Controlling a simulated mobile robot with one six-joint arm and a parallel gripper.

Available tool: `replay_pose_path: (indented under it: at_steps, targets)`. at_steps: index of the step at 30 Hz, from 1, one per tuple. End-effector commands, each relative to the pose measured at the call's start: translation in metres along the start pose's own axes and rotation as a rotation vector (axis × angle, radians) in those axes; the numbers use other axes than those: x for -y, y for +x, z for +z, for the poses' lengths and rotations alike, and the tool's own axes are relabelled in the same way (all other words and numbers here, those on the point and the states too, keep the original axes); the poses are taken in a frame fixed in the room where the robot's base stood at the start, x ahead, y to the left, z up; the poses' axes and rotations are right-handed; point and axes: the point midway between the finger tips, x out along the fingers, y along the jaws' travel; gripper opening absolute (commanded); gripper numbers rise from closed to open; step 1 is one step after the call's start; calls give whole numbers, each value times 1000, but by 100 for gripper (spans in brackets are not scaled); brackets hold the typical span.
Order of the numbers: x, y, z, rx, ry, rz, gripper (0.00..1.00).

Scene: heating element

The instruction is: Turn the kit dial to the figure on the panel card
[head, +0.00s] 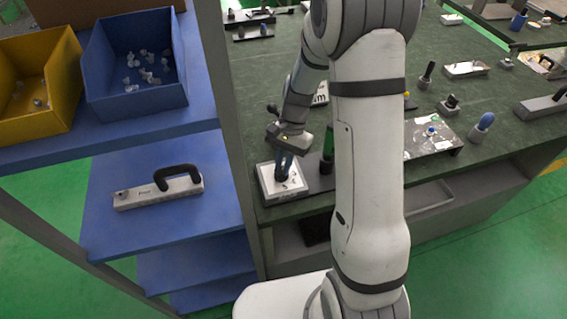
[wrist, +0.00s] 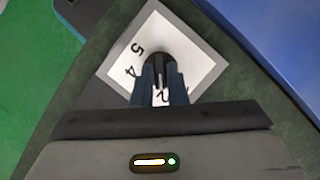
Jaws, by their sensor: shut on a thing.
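The kit dial's white face plate (head: 296,187) with a grey rim sits at the front left corner of the green bench. In the wrist view, the face plate (wrist: 196,62) shows the figures 5, 4 and what looks like a 2 between my fingers. My gripper (head: 283,172) points down onto it. In the wrist view, my gripper (wrist: 161,80) is shut on the black dial knob (wrist: 158,58). The fingers hide part of the knob and the face, so I cannot read its setting. A white card (head: 321,94) with dark lettering shows behind my arm, mostly hidden; its figure is not readable.
A dark green upright handle (head: 328,143) stands close right of the dial. A blue shelf (head: 140,225) holding a grey block with a black handle (head: 160,190) is at left, below yellow (head: 38,85) and blue (head: 134,65) bins. Several tools and parts lie on the bench at right.

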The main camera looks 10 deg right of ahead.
Motion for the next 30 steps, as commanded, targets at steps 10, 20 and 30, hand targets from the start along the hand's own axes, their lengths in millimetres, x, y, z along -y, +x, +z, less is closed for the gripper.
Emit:
replay_pose_path:
  at_steps: [10, 20, 30]
  targets:
    - [0, -1, 0, -2, -18, 6, 0]
    - [0, 0, 0, -2, -17, 6, 27]
    - [0, -1, 0, -1, -16, 6, 35]
